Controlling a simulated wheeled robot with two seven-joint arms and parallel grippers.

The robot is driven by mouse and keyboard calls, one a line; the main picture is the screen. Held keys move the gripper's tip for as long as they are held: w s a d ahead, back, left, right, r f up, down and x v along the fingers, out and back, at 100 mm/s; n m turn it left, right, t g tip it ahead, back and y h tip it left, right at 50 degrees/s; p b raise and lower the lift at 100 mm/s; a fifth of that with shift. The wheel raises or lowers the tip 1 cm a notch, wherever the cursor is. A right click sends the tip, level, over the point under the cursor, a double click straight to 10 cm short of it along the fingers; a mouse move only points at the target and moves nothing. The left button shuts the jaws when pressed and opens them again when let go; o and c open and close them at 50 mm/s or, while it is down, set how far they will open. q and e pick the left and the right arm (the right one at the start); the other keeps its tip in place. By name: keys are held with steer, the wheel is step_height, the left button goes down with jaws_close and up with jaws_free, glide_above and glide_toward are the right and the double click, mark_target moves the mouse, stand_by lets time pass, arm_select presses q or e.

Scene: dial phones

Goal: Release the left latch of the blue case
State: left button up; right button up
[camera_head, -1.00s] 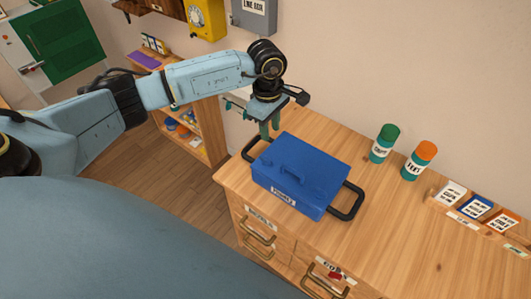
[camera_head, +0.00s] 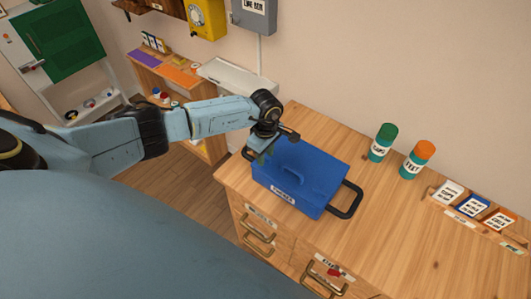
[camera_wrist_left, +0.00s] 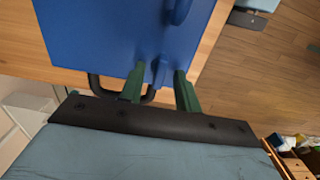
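The blue case (camera_head: 318,178) sits shut on the wooden counter, with a label on its front, a handle on its lid and a black side handle (camera_head: 347,200) at the right end. My left gripper (camera_head: 259,158) is low at the case's left end and partly hides it. In the left wrist view the two green fingers of the gripper (camera_wrist_left: 160,76) are apart. A small blue tab, seemingly the left latch (camera_wrist_left: 161,70), shows between the fingertips. I cannot tell whether a finger touches it. My right gripper is not in view.
A green-capped jar (camera_head: 382,142) and an orange-capped jar (camera_head: 418,160) stand on the counter to the right. Several labelled cards (camera_head: 472,207) lie farther right. The counter (camera_head: 390,240) between case and cards is clear. A wooden shelf (camera_head: 205,148) stands behind on the left.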

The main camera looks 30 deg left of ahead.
arm_select(q)
jaws_close()
steer(key=shift+n, duration=0.3)
steer(key=shift+n+b, duration=0.35)
steer(key=shift+n, duration=0.85)
steer(key=n, duration=0.4)
steer(key=shift+n, duration=0.3)
steer(key=n, duration=0.5)
steer(key=shift+n+p, duration=0.35)
steer(key=shift+n, duration=2.35)
